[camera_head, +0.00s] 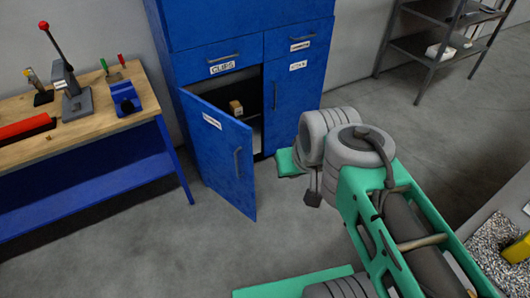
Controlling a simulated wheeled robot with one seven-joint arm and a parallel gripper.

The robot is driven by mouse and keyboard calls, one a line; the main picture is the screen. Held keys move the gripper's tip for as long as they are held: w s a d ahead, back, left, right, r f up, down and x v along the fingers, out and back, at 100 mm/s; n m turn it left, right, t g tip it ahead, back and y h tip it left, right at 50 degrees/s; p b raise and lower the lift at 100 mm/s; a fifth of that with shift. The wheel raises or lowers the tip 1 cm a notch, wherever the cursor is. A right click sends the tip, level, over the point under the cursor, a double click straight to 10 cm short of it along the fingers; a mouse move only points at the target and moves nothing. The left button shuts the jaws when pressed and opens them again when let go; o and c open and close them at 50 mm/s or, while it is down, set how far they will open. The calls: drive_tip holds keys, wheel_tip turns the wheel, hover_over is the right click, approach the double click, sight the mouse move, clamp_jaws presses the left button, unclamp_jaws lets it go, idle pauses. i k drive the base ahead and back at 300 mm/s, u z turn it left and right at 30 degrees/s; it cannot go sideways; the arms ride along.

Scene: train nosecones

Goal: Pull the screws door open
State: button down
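The blue cabinet (245,25) stands at the back. Its lower left door (228,160) is swung well open toward me, with a small white label (212,121) too small to read, so I cannot tell whether it says screws. A vertical handle (237,162) is on the door's outer face near its free edge. The lower right door (298,95) is shut. My arm reaches in from the lower right, its grey joints in front of the cabinet's right side. My gripper's fingers are hidden or too unclear to make out. Nothing of mine visibly touches the open door.
A small brown box (236,107) is inside the dark opening. A workbench (75,125) with tools and a blue vise (125,98) stands at the left. A grey shelf rack (438,45) is at the back right. Floor before the open door is clear.

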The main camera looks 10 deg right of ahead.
sight(223, 144)
drive_tip(key=z, duration=0.2)
drive_tip(key=i, duration=0.9)
drive_tip(key=u, duration=0.8)
drive_tip(key=i, duration=0.6)
drive_tip(key=u, duration=0.55)
